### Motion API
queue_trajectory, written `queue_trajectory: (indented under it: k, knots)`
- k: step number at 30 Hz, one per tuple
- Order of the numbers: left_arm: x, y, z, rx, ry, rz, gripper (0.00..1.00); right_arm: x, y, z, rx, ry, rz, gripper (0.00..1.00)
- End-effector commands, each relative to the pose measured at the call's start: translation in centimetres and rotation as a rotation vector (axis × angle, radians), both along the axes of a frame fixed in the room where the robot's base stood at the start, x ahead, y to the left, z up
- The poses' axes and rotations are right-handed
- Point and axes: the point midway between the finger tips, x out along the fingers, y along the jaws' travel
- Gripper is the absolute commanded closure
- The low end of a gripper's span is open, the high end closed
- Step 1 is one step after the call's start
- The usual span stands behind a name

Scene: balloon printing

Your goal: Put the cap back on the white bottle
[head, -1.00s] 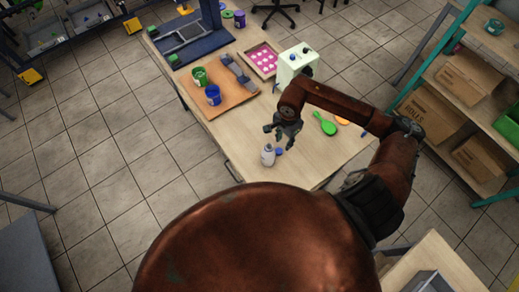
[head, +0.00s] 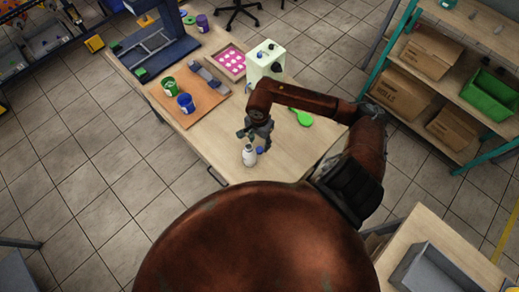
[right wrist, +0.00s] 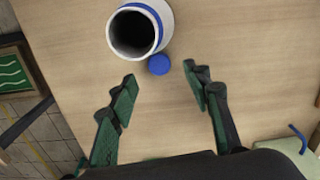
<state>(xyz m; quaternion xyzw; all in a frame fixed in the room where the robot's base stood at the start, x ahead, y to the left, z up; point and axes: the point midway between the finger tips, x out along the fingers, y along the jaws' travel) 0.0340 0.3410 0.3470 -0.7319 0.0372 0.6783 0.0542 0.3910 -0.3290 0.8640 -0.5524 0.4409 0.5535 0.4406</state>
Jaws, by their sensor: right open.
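The white bottle (head: 249,157) stands upright near the table's front edge. In the right wrist view the bottle (right wrist: 164,12) shows its open, dark mouth and a blue band. The small round blue cap (head: 260,150) is just right of the bottle. In the right wrist view the cap (right wrist: 159,64) is close beside the bottle's rim; whether they touch I cannot tell. My right gripper (head: 252,137) is just above and behind the bottle and cap. In the right wrist view its open, empty fingers (right wrist: 159,82) are spread, with the cap just beyond and between the tips. My left gripper is not in view.
The wooden table (head: 215,148) is bare around the bottle. A brown board (head: 207,104) with a green cup (head: 168,88) and a blue cup (head: 186,104) lies farther left.

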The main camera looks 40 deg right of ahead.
Motion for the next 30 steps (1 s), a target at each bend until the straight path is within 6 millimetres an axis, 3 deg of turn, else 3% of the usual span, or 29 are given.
queue_trajectory:
  k: [7, 18, 30]
  knots:
    - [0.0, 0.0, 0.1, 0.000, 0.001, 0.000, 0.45, -0.1, 0.1, -0.4, 0.002, 0.001, 0.000, 0.55]
    - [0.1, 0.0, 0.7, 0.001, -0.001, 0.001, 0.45, -0.2, 0.2, -4.9, 0.001, 0.000, -0.001, 0.55]
    - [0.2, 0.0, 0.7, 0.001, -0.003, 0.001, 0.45, -0.2, 0.1, -5.1, -0.001, -0.001, 0.000, 0.57]
